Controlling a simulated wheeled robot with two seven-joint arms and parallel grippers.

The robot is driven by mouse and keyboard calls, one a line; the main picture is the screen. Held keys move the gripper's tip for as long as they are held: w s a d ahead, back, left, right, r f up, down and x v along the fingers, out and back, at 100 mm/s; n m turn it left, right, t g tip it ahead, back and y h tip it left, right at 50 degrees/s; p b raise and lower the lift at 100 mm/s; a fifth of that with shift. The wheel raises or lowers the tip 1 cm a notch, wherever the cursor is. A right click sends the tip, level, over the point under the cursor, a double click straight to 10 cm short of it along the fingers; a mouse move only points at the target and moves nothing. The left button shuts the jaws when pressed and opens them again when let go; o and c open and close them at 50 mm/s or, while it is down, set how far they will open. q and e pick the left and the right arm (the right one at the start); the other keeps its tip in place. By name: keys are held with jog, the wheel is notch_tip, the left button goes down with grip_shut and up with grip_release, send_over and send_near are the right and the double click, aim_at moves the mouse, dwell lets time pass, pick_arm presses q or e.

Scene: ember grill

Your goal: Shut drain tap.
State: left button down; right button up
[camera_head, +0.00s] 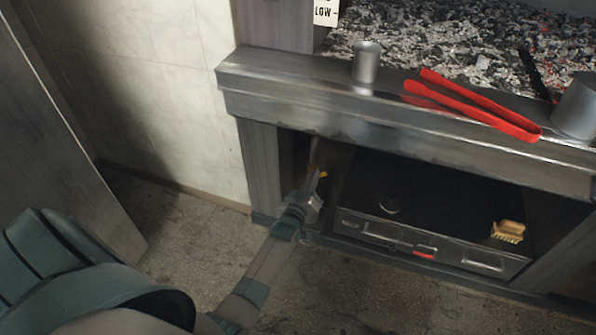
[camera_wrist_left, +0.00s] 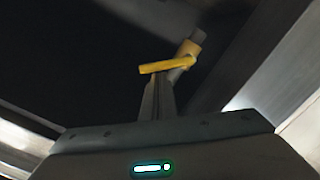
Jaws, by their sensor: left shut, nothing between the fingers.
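The drain tap has a yellow lever handle (camera_head: 323,174) and sits inside the dark opening under the grill, at the left. In the left wrist view the yellow handle (camera_wrist_left: 153,68) lies roughly level across the picture, with a brass-coloured tap body (camera_wrist_left: 188,49) at its right end and a pipe above. My left gripper (camera_head: 318,182) reaches into the opening beside the tap. In the left wrist view its fingers (camera_wrist_left: 156,84) are shut and empty, with their tips right at the handle. I cannot tell whether they touch it. My right gripper is not in view.
A black drawer or tray (camera_head: 365,233) with a yellow brush (camera_head: 507,231) fills the opening to the right. A grey post (camera_head: 263,165) stands left of the gripper.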

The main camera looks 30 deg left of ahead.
pick_arm(q)
jog(key=d+f+m, duration=0.1)
jog(key=m, duration=0.1)
jog(key=f+m, duration=0.1)
jog(key=m, duration=0.1)
jog(key=d+f+m, duration=0.1)
jog(key=m, duration=0.1)
jog(key=shift+w+d+f, duration=0.1)
jog(key=shift+w+d, duration=0.2)
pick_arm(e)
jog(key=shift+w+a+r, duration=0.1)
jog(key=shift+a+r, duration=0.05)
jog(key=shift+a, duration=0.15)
pick_arm(q)
jog(key=shift+b, duration=0.3)
